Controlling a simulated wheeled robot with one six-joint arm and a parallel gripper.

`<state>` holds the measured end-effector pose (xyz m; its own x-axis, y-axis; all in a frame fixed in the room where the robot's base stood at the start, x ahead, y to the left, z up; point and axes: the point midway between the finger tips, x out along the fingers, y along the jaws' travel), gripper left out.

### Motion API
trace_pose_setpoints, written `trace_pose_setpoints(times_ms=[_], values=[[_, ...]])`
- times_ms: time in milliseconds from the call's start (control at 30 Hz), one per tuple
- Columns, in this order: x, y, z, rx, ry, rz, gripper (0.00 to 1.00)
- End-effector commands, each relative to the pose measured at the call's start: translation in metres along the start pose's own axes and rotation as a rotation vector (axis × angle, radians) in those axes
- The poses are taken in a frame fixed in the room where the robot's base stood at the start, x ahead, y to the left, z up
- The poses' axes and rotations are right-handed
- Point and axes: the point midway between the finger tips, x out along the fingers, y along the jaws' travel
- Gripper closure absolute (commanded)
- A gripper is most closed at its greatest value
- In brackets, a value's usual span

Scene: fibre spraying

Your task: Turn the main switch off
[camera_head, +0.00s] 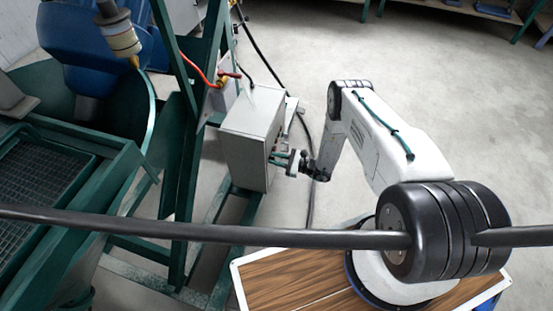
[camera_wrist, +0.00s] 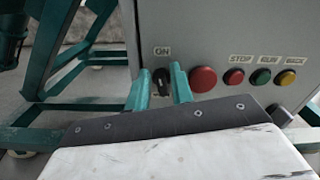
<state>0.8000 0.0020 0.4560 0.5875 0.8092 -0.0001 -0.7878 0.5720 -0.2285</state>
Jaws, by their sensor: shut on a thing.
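The main switch (camera_wrist: 160,80) is a small black rotary knob under an ON label on the face of a grey control box (camera_head: 250,135). In the wrist view my gripper (camera_wrist: 163,76) has its two teal fingers on either side of the knob and is shut on it. In the head view my gripper (camera_head: 281,158) reaches the right face of the box. The knob itself is hidden there. I cannot tell surely which way the knob points.
A large red button (camera_wrist: 203,79) sits just right of the switch. The red STOP (camera_wrist: 234,77), green RUN (camera_wrist: 261,77) and yellow BACK (camera_wrist: 285,78) buttons follow. A green machine frame (camera_head: 187,150) stands left of the box. A black cable (camera_head: 310,190) hangs behind my arm.

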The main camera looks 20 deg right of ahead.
Motion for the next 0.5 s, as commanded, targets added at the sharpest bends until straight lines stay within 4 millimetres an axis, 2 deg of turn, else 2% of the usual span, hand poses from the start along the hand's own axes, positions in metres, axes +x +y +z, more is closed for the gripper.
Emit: trace_pose_setpoints(times_ms=[500], values=[[-0.001, 0.0053, -0.0018, -0.485, 0.001, -0.002, 1.0]])
